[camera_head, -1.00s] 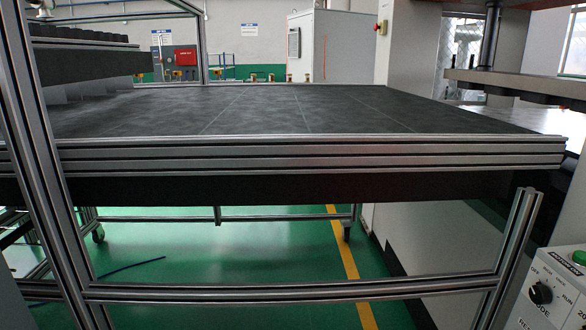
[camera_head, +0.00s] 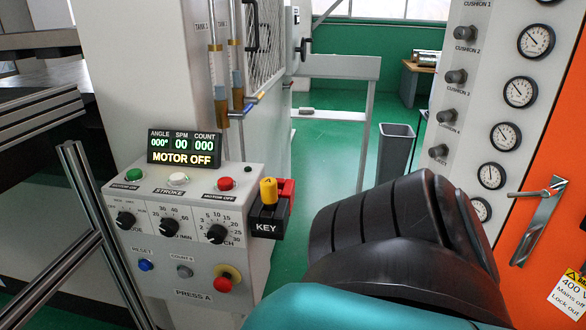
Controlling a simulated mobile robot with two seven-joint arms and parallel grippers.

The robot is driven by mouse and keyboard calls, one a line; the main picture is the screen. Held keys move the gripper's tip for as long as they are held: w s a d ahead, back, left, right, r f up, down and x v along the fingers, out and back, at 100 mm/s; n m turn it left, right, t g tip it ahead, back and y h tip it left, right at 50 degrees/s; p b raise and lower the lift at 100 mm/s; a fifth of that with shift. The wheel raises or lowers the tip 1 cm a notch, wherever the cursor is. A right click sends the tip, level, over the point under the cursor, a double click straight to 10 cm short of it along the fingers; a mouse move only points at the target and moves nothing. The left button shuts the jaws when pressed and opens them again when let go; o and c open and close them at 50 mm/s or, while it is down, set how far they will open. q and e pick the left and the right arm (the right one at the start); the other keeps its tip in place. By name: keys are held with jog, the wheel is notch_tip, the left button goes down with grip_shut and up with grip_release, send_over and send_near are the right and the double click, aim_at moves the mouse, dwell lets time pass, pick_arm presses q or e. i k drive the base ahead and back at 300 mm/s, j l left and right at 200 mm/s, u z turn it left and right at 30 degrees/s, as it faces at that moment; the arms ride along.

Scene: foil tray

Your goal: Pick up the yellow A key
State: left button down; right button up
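The yellow A key (camera_head: 268,191) stands upright in a black holder marked KEY (camera_head: 267,220), on the right side of the press control box. A red piece (camera_head: 287,190) sits right beside it, behind and to its right. One of my arms, dark with a teal part, fills the lower right of the view, apart from the key. Neither gripper shows in the view.
The control box (camera_head: 185,215) has several knobs and buttons, with a MOTOR OFF display (camera_head: 184,148) on top. An orange cabinet (camera_head: 540,160) with a handle and a gauge panel (camera_head: 455,110) stand at right. Metal frame bars (camera_head: 85,190) are at left. A grey bin (camera_head: 396,150) stands behind.

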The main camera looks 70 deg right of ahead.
aim_at(269, 185)
jog(key=z, duration=2.1)
jog(key=i+l+u, duration=0.2)
jog(key=l, duration=0.2)
